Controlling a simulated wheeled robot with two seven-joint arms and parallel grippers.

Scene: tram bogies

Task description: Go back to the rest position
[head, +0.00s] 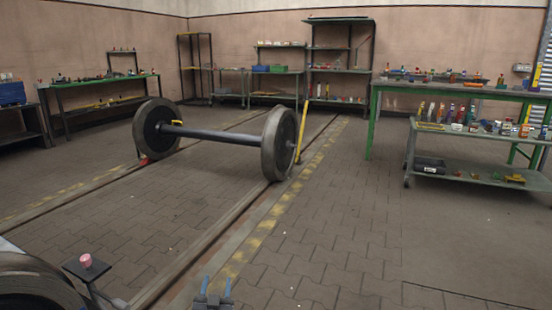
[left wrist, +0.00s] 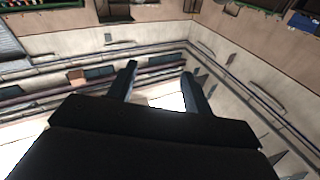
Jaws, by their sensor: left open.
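My left gripper (head: 214,292) shows at the bottom of the head view, its two bluish fingertips apart with nothing between them. In the left wrist view its two dark fingers (left wrist: 160,90) stand apart and empty, against walls and ceiling seen at a steep tilt. The gripper is well in front of the wheelset and touches nothing that I can see. My right gripper is not in either view.
A wheelset (head: 215,136) stands across the floor rails ahead. Another wheel (head: 35,285) and a small stand with a pink object (head: 86,261) are at lower left. A green table (head: 450,90) and a loaded cart (head: 470,168) stand right. The paved floor (head: 350,220) between is clear.

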